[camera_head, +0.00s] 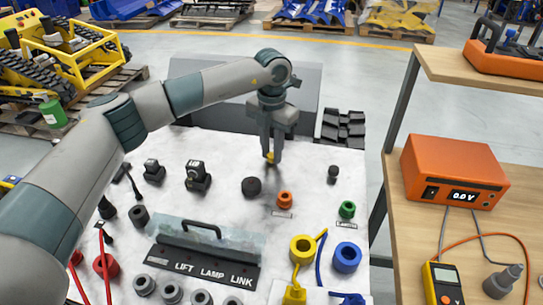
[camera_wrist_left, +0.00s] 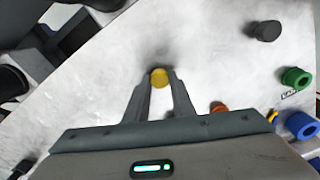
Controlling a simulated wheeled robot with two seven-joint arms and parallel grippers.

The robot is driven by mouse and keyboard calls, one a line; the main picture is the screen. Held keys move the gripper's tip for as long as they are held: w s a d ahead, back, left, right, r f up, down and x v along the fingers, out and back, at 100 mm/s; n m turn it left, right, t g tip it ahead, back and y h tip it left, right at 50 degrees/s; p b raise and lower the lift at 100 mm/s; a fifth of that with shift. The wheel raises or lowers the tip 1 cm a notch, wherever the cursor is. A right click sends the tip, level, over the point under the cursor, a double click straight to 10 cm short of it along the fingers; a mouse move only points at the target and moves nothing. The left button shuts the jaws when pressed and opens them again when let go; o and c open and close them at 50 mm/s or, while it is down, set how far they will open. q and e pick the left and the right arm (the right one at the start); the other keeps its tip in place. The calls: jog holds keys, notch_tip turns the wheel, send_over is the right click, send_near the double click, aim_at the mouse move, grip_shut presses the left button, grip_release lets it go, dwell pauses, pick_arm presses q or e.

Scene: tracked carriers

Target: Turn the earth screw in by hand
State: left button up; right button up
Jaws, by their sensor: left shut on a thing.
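The earth screw looks to be the small yellow knob (camera_head: 270,157) on the pale board. My left gripper (camera_head: 271,160) points down at it with its fingers closed on the knob's sides. In the left wrist view the round yellow top (camera_wrist_left: 159,77) shows between the two fingertips (camera_wrist_left: 159,84). The thread under the knob is hidden. My right gripper is in neither view.
A black knob (camera_head: 251,187), an orange socket (camera_head: 285,200) and a green socket (camera_head: 347,210) stand near the gripper. A hinged clear cover with a black handle (camera_head: 202,228) lies in front. An orange meter box (camera_head: 453,172) sits on the right bench.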

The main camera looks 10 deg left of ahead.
pick_arm(q)
jog(key=m, duration=0.2)
jog(key=m+b, duration=0.1)
jog(key=m, duration=0.1)
jog(key=shift+w+a, duration=0.15)
jog(key=shift+a, duration=0.05)
jog(key=shift+r+m+b, duration=0.1)
jog(key=shift+m+b, duration=0.3)
jog(key=shift+m, duration=0.7)
jog(key=o, duration=0.8)
jog(key=shift+o, duration=0.4)
jog(key=shift+d, duration=0.1)
